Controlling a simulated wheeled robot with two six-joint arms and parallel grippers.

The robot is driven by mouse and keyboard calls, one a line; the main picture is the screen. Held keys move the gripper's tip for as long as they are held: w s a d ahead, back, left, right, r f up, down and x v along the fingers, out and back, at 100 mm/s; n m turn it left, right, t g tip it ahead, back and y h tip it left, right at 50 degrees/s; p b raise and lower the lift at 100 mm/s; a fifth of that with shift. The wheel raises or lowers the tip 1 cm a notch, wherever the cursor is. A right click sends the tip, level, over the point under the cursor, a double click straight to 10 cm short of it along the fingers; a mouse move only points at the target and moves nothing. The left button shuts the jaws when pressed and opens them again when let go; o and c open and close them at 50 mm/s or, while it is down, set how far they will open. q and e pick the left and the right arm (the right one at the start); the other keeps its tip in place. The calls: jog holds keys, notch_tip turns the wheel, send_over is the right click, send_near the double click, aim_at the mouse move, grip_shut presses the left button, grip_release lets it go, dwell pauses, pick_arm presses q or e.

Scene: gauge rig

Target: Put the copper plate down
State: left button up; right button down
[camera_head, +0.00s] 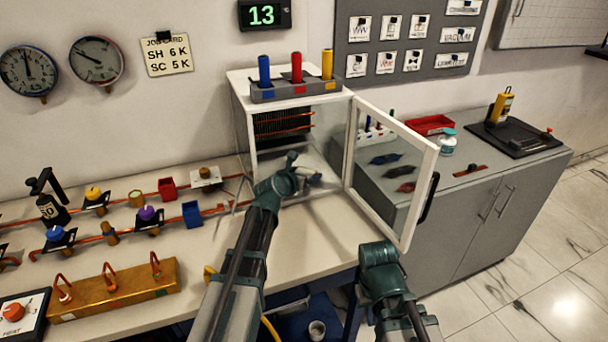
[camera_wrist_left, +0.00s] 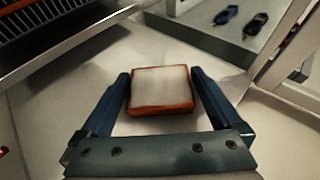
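The copper plate (camera_wrist_left: 161,90) is a small square block with a pale, whitish top and copper-coloured edges. In the left wrist view it sits between the two fingers of my left gripper (camera_wrist_left: 161,82), which appear to touch its sides. In the head view my left gripper (camera_head: 300,172) is at the open front of the white glass-walled cabinet (camera_head: 240,108), low over the pale surface. Whether the plate touches that surface is unclear. My right arm (camera_head: 380,256) is at the table's front edge, below the open door; its fingers cannot be made out.
The cabinet's glass door (camera_head: 432,190) stands open to the right. A rack with orange rods (camera_head: 284,124) is at the cabinet's back. Copper pipes with valves and a brass block (camera_head: 118,290) fill the table's left. A grey counter (camera_head: 490,185) stands to the right.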

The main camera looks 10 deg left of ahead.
pick_arm(q)
jog(key=shift+r, duration=0.15)
jog(key=shift+s+r+p, duration=0.15)
jog(key=shift+s+p, duration=0.15)
jog(key=p+v, duration=0.4)
jog(key=v, duration=0.7)
jog(key=shift+s+a+r, duration=0.1)
jog(key=shift+s, duration=0.1)
notch_tip(320, 180, up, 9)
jog(key=p, duration=0.9)
jog(key=shift+r, duration=0.15)
jog(key=shift+r+p, duration=0.1)
jog(key=shift+p, duration=0.3)
jog(key=shift+r, duration=0.25)
